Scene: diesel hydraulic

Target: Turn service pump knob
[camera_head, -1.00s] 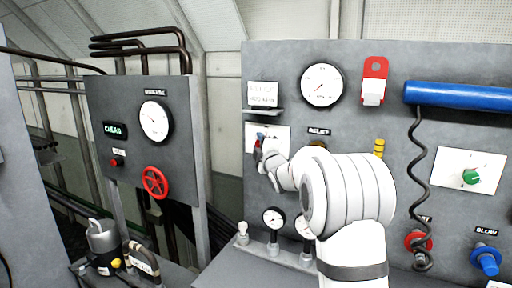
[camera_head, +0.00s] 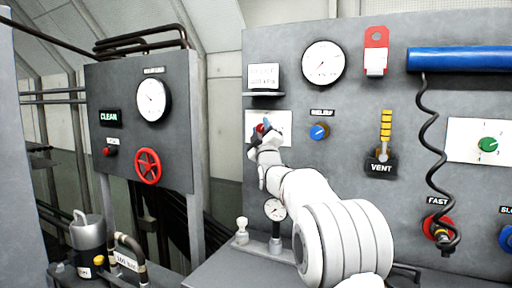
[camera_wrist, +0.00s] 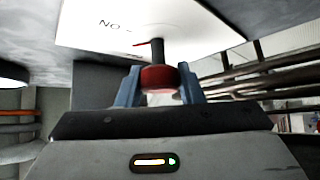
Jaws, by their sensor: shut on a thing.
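A red knob (camera_wrist: 160,78) on a dark stem stands out from a white plate (camera_wrist: 85,25) marked "NO". A thin red pointer lies at the stem's base. The blue fingers of my gripper (camera_wrist: 159,88) are on both sides of the knob and shut on it. In the head view my gripper (camera_head: 262,135) is at the white plate (camera_head: 284,121) on the grey panel, left of the blue relief knob. The red knob (camera_head: 261,127) shows only partly there, and the gripper hides much of the plate. Its service pump label cannot be read.
A blue relief knob (camera_head: 319,132), a vent lever (camera_head: 382,160) and a round gauge (camera_head: 323,62) are close on the panel. A red handwheel (camera_head: 148,167) is on the left box.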

